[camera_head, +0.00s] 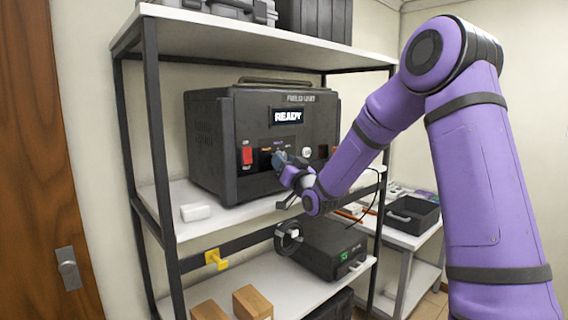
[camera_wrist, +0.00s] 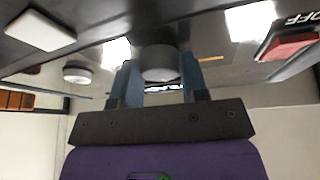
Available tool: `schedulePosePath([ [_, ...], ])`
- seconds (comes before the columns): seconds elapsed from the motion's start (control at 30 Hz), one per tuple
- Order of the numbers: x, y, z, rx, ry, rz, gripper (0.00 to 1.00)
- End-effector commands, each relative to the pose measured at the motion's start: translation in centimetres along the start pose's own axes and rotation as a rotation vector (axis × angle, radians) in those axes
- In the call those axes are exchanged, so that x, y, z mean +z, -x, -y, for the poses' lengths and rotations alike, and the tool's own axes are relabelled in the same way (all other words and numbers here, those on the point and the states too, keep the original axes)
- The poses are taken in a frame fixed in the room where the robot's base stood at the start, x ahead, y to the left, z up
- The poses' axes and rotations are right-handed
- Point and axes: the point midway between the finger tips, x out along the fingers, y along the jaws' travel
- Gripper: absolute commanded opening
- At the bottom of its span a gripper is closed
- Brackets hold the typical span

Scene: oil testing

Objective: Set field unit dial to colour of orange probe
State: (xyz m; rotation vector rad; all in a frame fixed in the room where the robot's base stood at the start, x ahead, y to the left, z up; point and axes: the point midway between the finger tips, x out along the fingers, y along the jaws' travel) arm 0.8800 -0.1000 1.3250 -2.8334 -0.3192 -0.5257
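The field unit (camera_head: 215,135) is a dark box on the middle shelf, with a lit READY display (camera_head: 288,116). Its dial (camera_wrist: 158,62) is a grey round knob; in the head view my gripper mostly covers it. My gripper (camera_head: 284,165) is at the panel below the display. In the wrist view the blue fingers of my gripper (camera_wrist: 158,78) stand on both sides of the dial and appear to touch it. An orange mark (camera_wrist: 210,58) shows on the panel beside the dial. Which colour the dial points to cannot be read. No orange probe can be clearly made out.
A red OFF switch (camera_wrist: 290,45) and a white round button (camera_wrist: 77,74) flank the dial. A small white box (camera_head: 196,212) lies on the shelf. Below are another dark device (camera_head: 322,245) and cardboard boxes (camera_head: 252,302). A dark tray (camera_head: 412,214) stands on the right table.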

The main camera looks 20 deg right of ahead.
Motion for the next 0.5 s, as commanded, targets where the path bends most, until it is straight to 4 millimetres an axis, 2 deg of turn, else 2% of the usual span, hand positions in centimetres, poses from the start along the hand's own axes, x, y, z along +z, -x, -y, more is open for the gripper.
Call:
schedulePosePath([
  [0.27,0.01,0.01,-0.06,-0.010,0.026,-0.001,0.17],
  [0.5,0.03,-0.01,-0.17,-0.057,0.136,-0.008,0.17],
])
